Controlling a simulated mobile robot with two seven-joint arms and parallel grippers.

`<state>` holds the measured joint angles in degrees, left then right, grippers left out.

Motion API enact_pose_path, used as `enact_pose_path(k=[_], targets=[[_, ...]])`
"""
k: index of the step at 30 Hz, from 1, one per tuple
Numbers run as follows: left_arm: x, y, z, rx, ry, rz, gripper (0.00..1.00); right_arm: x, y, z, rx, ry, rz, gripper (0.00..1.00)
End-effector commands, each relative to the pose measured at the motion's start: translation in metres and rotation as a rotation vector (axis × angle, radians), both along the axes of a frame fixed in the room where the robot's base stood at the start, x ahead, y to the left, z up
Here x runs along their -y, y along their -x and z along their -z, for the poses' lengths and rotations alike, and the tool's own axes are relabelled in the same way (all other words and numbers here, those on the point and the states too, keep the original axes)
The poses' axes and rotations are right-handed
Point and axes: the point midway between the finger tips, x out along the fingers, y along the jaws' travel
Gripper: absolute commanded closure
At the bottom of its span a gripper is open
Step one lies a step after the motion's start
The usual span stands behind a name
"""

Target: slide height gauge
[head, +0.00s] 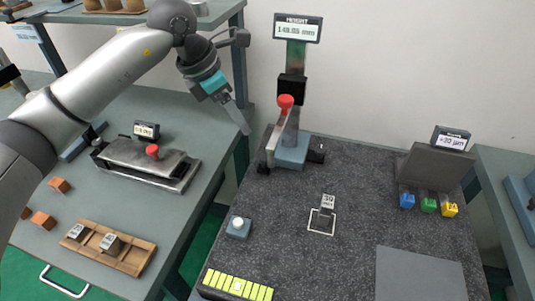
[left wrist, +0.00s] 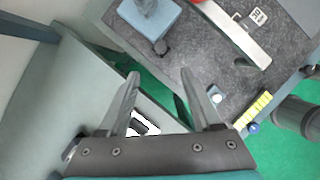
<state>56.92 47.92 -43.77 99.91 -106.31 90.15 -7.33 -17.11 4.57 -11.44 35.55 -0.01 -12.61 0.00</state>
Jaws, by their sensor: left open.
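The height gauge (head: 290,150) stands upright at the back left of the dark granite plate, with a blue base, a column and a red knob (head: 285,102) on its slider. Its display (head: 298,28) on top reads about 149.86 mm. My left gripper (head: 242,124) is left of the gauge, apart from it, pointing down and right. In the left wrist view my gripper (left wrist: 158,76) is open with nothing between the fingers; the gauge's blue base (left wrist: 150,16) is above them. My right gripper is out of view.
A white button (head: 238,224) and a yellow-green strip (head: 238,284) are at the plate's front left. Blue, green and yellow blocks (head: 428,204) stand by a grey panel at right. A side bench at left holds a vise-like device (head: 148,164) and wooden tray (head: 130,262).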

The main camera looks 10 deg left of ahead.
Motion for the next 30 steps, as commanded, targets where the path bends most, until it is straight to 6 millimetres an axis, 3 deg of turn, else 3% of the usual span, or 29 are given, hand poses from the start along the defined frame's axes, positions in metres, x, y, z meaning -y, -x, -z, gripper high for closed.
enact_pose_path(k=[5, 21, 30], targets=[[0.005, -0.004, 0.017, -0.006, 0.003, -0.006, 0.34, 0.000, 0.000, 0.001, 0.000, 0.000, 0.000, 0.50], [0.036, -0.032, 0.119, -0.005, 0.002, -0.004, 0.34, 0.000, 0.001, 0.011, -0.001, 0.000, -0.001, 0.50], [0.042, -0.039, 0.140, -0.002, 0.001, -0.003, 0.34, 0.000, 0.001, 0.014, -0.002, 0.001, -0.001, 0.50]])
